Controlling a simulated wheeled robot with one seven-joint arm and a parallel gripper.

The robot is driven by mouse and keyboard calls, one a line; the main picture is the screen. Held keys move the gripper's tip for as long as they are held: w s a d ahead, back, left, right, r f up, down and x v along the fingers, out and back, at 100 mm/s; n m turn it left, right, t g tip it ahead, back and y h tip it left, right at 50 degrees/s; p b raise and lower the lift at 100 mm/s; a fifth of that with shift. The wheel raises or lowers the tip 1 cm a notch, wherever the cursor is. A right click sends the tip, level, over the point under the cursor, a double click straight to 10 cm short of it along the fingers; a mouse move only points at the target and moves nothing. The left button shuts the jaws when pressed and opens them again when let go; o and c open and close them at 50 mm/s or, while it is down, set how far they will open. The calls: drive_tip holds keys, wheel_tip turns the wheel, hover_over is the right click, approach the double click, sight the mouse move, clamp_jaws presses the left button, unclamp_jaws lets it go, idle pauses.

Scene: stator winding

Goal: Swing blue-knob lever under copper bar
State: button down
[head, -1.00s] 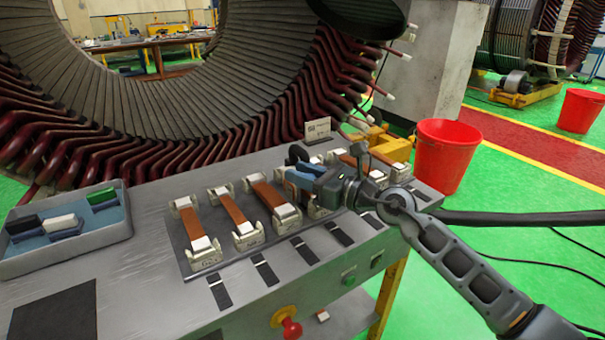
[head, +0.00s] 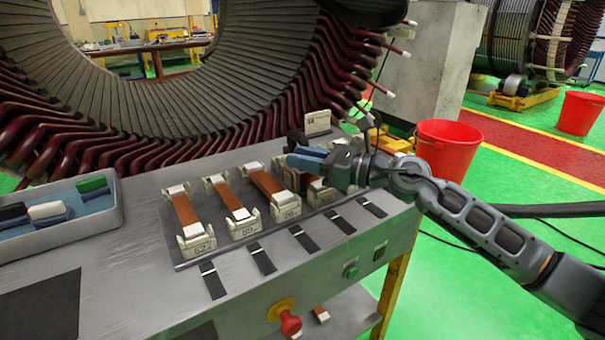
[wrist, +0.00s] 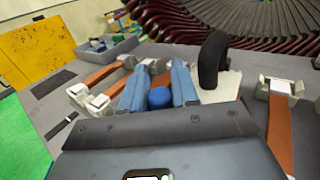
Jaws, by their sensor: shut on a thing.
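A row of clamp fixtures with copper bars (head: 186,210) stands on the workbench, several side by side. My gripper (head: 305,160) has blue fingers and reaches over the row from the right. In the wrist view the two fingers (wrist: 158,88) stand on either side of a round blue knob (wrist: 160,98), and my gripper is shut on it. The knob's lever is hidden below the gripper body. One copper bar (wrist: 279,130) lies to the right of the fingers and another copper bar (wrist: 100,76) to the left. The hand hides the fixture under it in the head view.
A black curved piece (wrist: 212,60) stands close right of the fingers. A grey tray (head: 112,220) with coloured blocks sits at the bench's left. The stator's red coil ends (head: 230,130) rise behind the bench. A red bucket (head: 447,150) stands right, on the floor.

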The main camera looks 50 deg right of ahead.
drive_tip(key=n+y+b, duration=0.1)
drive_tip(key=b, duration=0.1)
drive_tip(key=f+n+g+y+b, duration=0.1)
drive_tip(key=b, duration=0.1)
drive_tip(key=shift+d+y+b, duration=0.2)
drive_tip(key=shift+y+b, duration=0.2)
drive_tip(key=n+g+y+b, duration=0.2)
drive_tip(key=b, duration=0.1)
drive_tip(key=shift+d+r+y, duration=0.15)
drive_tip(key=shift+d+y, duration=0.05)
drive_tip(key=shift+y, duration=0.1)
drive_tip(key=shift+w+d+r+n+g+y+b, duration=0.1)
drive_tip(key=shift+d+n+g+y+b, duration=0.1)
drive_tip(key=shift+n+g+y+b, duration=0.6)
drive_tip(key=shift+s+d+r+n+g+y+b, duration=0.15)
drive_tip(key=shift+n+g+y+b, duration=0.25)
drive_tip(key=shift+n+g+y, duration=0.75)
drive_tip(key=shift+w+d+n+g+y+b, duration=0.2)
drive_tip(key=shift+n+g+y+b, duration=0.45)
drive_tip(key=shift+g, duration=0.6)
drive_tip(key=c, duration=0.9)
unclamp_jaws()
drive_tip(key=shift+d, duration=0.15)
drive_tip(key=v, duration=0.7)
drive_tip(key=shift+d, duration=0.3)
